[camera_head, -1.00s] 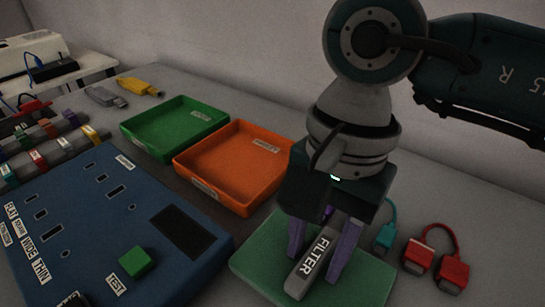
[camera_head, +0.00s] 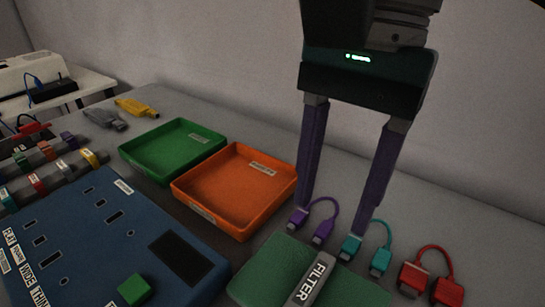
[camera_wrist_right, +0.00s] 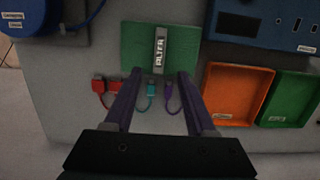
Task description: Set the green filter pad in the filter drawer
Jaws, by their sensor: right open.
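The green filter pad (camera_head: 268,269) lies flat on the grey table at the front, with a grey handle bar labelled FILTER across it. It also shows in the right wrist view (camera_wrist_right: 186,48), whole and flat on the table. My right gripper (camera_head: 334,212) is open and empty, its two purple fingers pointing down above and behind the pad, apart from it. In the right wrist view the fingertips (camera_wrist_right: 160,76) are spread on both sides below the handle's end. I cannot make out a filter drawer in these views. My left gripper is not in view.
Purple (camera_head: 322,232), teal (camera_head: 379,262) and red (camera_head: 445,290) short cables lie behind and right of the pad. An orange tray (camera_head: 240,231) and green tray (camera_head: 160,178) stand to the left. A blue panel (camera_head: 110,270) with slots fills the front left.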

